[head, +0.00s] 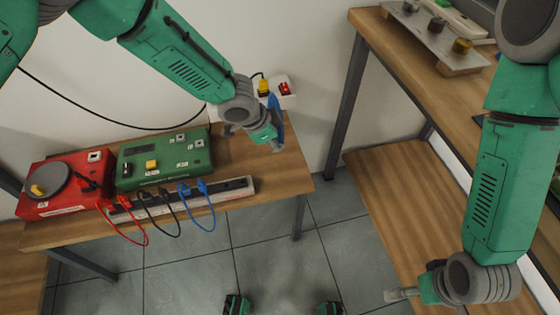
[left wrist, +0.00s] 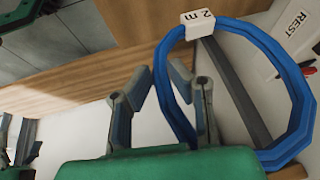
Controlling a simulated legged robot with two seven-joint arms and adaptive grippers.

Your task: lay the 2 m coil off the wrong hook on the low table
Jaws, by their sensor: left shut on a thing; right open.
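The blue 2 m coil (left wrist: 275,45) hangs as a large loop in the left wrist view, with a white tag reading "2 m" (left wrist: 198,22). My left gripper (left wrist: 158,75) is shut on the near side of the loop, which passes between its fingers. In the head view the coil (head: 277,108) is a narrow blue strip beside my left gripper (head: 272,146), close to the wall and above the right end of a wooden table (head: 280,178). I cannot make out the hook. My right gripper (head: 405,294) is open and empty at the lower right.
A low wooden surface (head: 400,190) at right is clear, under a higher bench (head: 440,85).

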